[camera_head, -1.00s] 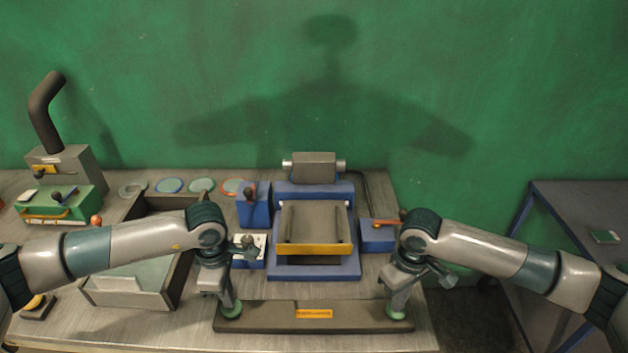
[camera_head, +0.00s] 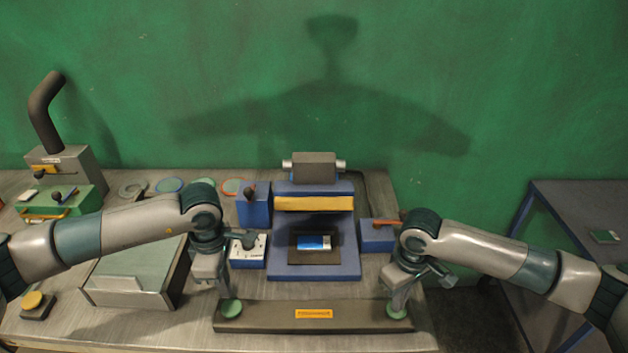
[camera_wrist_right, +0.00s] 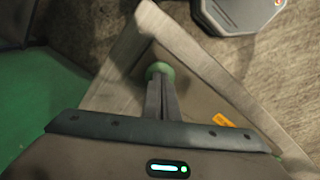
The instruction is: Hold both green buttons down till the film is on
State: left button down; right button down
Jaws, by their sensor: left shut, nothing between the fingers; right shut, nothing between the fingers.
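A dark two-button bar (camera_head: 270,315) lies along the front of the bench, with a left green button (camera_head: 231,308) and a right green button (camera_head: 397,312). My left gripper (camera_head: 226,291) is shut and empty, just above the left button and seemingly apart from it. My right gripper (camera_head: 398,302) is shut, its tips at the right button; in the right wrist view (camera_wrist_right: 162,82) they meet the green button cap. Behind the bar, the blue press (camera_head: 315,270) has its yellow-edged head (camera_head: 314,203) raised. A blue and white piece (camera_head: 314,242) lies on its dark bed.
A blue block with a lever (camera_head: 254,207) and a white-topped box (camera_head: 246,251) stand left of the press, and a blue lever box (camera_head: 377,238) right of it. A tray (camera_head: 130,285) lies further left. A yellow button (camera_head: 33,301) sits at the front left.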

jog(key=shift+r, duration=3)
jog(key=shift+s+f, duration=0.1)
